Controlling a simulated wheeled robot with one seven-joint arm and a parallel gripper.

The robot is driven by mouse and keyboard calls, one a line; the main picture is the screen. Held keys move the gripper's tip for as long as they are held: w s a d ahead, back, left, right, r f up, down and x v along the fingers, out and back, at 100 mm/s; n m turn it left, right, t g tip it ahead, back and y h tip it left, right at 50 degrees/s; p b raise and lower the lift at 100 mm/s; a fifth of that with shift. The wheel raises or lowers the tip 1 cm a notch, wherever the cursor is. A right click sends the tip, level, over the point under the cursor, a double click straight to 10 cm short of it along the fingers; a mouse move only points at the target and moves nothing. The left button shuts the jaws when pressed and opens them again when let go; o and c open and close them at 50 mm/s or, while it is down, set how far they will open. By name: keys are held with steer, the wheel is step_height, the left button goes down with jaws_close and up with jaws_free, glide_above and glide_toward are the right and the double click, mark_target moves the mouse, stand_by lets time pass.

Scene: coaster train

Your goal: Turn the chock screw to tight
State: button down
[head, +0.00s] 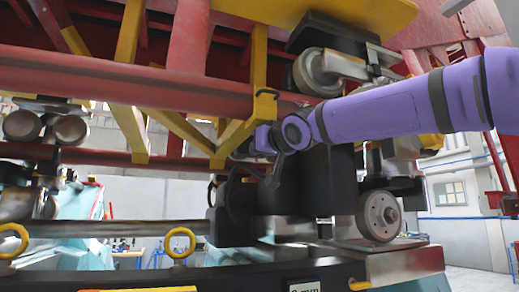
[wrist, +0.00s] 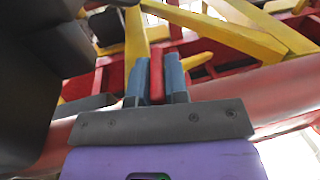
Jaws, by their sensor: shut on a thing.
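My gripper (head: 243,149) is at the end of the purple arm, under the red and yellow track frame, left of the train's wheel carriage. In the wrist view, its two blue-grey fingers (wrist: 157,70) stand close on both sides of a narrow upright red piece (wrist: 157,84) and are shut on it. This red piece looks like the handle of the chock screw, but its lower end is hidden behind the gripper's grey front plate. In the head view the screw is too small or hidden to make out, so I cannot tell how tight it is.
A red tube (head: 130,83) runs above my gripper, with yellow braces (head: 187,135) around it. A black block (head: 300,185) and a grey wheel (head: 379,215) are close below the arm. Yellow eye rings (head: 180,242) stand at the lower left. A dark mass fills the wrist view's left.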

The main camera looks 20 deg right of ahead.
steer(key=shift+n+g+y, duration=0.55)
steer(key=shift+n+y, duration=0.45)
steer(key=shift+y, duration=0.45)
steer(key=shift+n+g+y, duration=0.55)
steer(key=shift+n+y, duration=0.45)
steer(key=shift+y, duration=0.45)
steer(key=shift+n+g+y, duration=0.5)
steer(key=shift+n+y, duration=0.1)
steer(key=shift+y, duration=0.2)
steer(key=shift+n+g+y, duration=1.4)
steer(key=shift+g+y, duration=0.1)
steer(key=shift+y, duration=0.1)
steer(key=n+g+y, duration=0.3)
steer(key=g, duration=0.2)
steer(key=shift+n, duration=0.4)
steer(key=shift+n+g+y, duration=0.3)
steer(key=shift+n+g, duration=0.7)
steer(key=shift+g, duration=0.55)
steer(key=shift+n+g+y, duration=0.3)
steer(key=shift+n+g, duration=0.7)
steer(key=shift+g, duration=0.95)
steer(key=c, duration=1.2)
jaws_free()
steer(key=shift+o, duration=0.2)
